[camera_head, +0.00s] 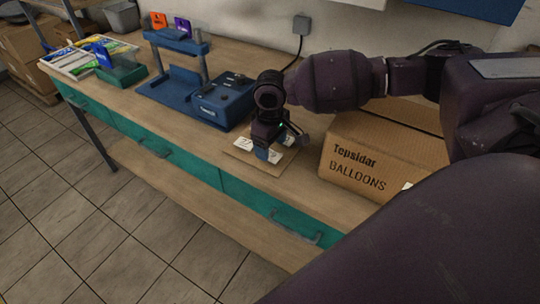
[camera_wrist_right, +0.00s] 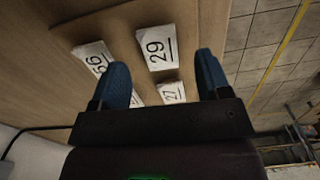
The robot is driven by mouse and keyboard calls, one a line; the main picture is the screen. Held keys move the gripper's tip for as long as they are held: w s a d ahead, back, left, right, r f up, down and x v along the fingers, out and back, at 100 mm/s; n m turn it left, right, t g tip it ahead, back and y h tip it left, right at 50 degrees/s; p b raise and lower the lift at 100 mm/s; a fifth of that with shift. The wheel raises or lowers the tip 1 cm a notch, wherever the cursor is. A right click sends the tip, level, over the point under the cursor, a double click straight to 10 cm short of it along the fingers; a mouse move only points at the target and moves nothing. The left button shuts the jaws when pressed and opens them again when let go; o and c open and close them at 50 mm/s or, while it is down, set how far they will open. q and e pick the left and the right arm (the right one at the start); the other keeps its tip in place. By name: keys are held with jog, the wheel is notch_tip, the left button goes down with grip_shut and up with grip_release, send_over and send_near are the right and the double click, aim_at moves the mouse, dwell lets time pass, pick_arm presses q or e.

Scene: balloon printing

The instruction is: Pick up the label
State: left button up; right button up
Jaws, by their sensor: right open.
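In the right wrist view, several white number labels lie on a brown board (camera_wrist_right: 187,88). The label marked 29 (camera_wrist_right: 156,48) lies between and beyond my fingertips. The label marked 27 (camera_wrist_right: 172,93) lies between the fingers, closer to the palm. Another is mostly hidden by the left finger. My right gripper (camera_wrist_right: 162,68) is open and empty, pointing down over the labels. In the head view, my right gripper (camera_head: 268,155) hides much of the board (camera_head: 262,166). My left gripper does not show.
A cardboard box (camera_head: 372,155) printed "Topsidar BALLOONS" stands right of the board. A blue machine (camera_head: 222,100) and blue press stand (camera_head: 172,85) are to the left. The wooden table's front edge (camera_head: 190,138) is close by.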

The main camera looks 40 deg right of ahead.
jog(key=shift+f, duration=1.05)
jog(key=shift+f, duration=0.25)
